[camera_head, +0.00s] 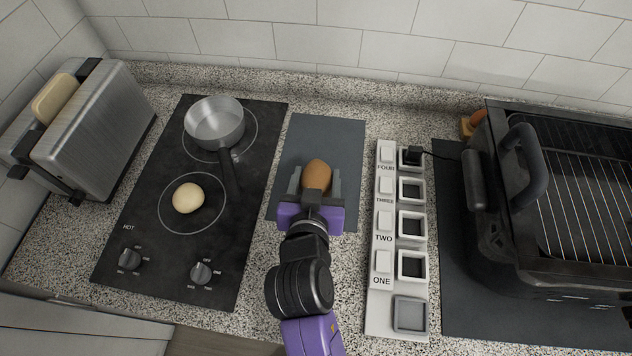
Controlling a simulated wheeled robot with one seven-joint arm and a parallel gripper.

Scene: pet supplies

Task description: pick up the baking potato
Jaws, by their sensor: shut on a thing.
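The baking potato (317,172), a smooth brown oval, is between the two grey fingers of my gripper (316,186). My gripper is shut on it, over the dark grey mat (335,135) in the middle of the counter. My gripper's purple body hides the near part of the mat. I cannot tell whether the potato touches the mat or is held above it.
A black hob (150,235) on the left bears a steel saucepan (214,122) and a pale round item (187,198). A toaster (95,130) stands further left. A white numbered socket strip (382,315) and a black grill (550,270) are on the right.

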